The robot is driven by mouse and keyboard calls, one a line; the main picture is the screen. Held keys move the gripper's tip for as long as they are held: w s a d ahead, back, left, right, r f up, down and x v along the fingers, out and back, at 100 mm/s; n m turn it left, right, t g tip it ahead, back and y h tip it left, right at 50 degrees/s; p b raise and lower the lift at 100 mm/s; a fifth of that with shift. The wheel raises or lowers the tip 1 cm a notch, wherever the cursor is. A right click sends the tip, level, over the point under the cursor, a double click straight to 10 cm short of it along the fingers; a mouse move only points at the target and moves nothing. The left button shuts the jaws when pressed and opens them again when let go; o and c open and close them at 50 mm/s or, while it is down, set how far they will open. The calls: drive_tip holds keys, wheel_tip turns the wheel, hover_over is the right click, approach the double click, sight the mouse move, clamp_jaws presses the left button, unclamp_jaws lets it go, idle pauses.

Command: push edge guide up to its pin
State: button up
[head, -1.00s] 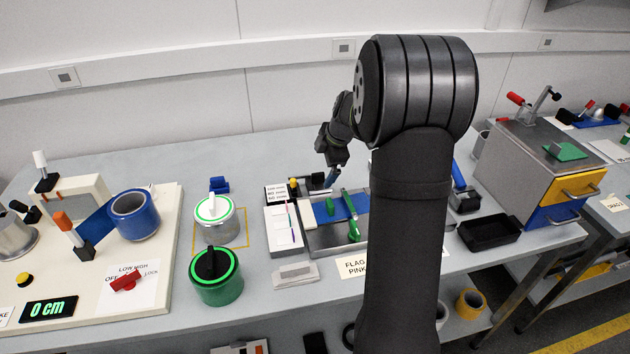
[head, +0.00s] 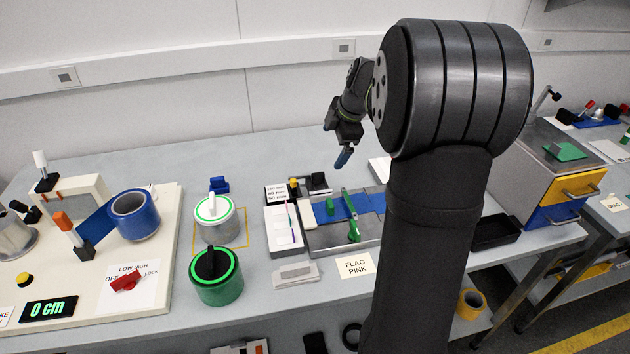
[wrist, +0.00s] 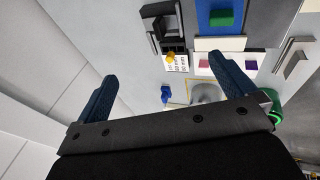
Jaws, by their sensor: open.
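I cannot tell for sure which part is the edge guide or which is its pin. A grey plate (head: 318,238) carries a blue strip (head: 367,204), a green block (head: 330,206), a long green piece (head: 350,217) and a pale bar (head: 304,214) at its left end. The pale bar (wrist: 222,44) and green block (wrist: 221,18) also show in the wrist view. My gripper (head: 343,158) hangs above the back of the bench, clear of the plate. In the wrist view its two blue fingers (wrist: 162,72) are wide apart with nothing held between them.
A black fixture (head: 318,182) with a yellow knob (head: 294,183) stands behind the plate. A white sample tray (head: 284,241) lies left of it. A silver can (head: 215,226) and a green can (head: 217,284) stand farther left. My arm hides part of the bench on the right.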

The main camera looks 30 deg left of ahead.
drive_tip(key=shift+d+r, duration=0.25)
drive_tip(key=shift+r, duration=0.25)
drive_tip(key=shift+c, duration=0.4)
